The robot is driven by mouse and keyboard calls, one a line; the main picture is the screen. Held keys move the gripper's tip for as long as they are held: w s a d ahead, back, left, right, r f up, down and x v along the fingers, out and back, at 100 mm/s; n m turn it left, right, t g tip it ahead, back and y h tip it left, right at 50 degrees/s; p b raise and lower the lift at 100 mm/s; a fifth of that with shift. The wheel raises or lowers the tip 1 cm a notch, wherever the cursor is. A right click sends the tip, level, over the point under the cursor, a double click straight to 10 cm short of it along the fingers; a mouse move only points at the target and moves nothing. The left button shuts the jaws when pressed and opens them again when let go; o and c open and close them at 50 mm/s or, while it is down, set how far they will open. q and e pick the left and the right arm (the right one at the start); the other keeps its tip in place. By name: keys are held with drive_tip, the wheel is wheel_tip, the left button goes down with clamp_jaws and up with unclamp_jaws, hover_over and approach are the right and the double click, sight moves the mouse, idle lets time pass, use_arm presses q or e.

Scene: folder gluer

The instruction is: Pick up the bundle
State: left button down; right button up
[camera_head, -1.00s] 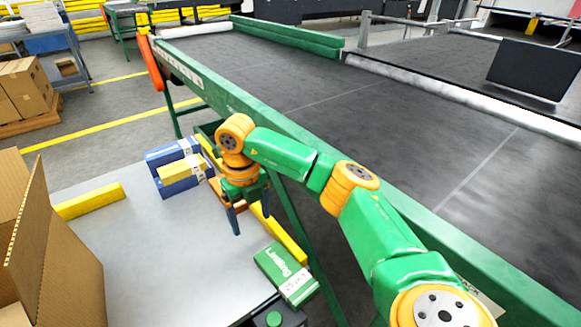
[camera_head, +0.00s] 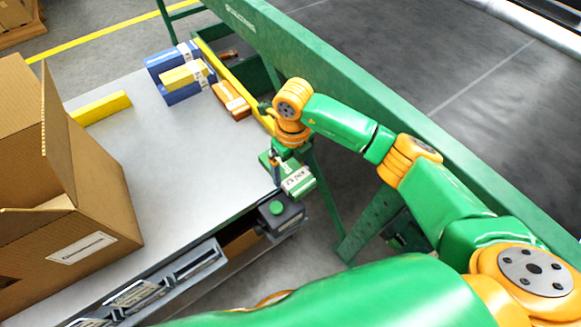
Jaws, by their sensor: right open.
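Several bundles lie on the grey table (camera_head: 170,150). A green bundle with a white label (camera_head: 299,183) lies at the table's right edge, partly hidden by my right gripper (camera_head: 279,172). The right gripper points down, open, over the green bundle's left part; one finger shows clearly, and I cannot tell if it touches. At the back are a blue bundle (camera_head: 163,64), a yellow bundle (camera_head: 178,77) resting on another blue bundle (camera_head: 182,96), and an orange-brown bundle (camera_head: 230,98) to their right. My left gripper is not in view.
An open cardboard box (camera_head: 95,215) stands at the left. A yellow bar (camera_head: 101,107) lies behind it, and a yellow rail (camera_head: 222,72) runs along the table's back right edge. A green-framed conveyor (camera_head: 300,45) lies beyond. A green button box (camera_head: 279,212) sits at the front edge.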

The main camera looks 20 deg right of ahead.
wheel_tip(320, 180, down, 2)
drive_tip(key=shift+f, duration=0.1)
drive_tip(key=c, duration=1.2)
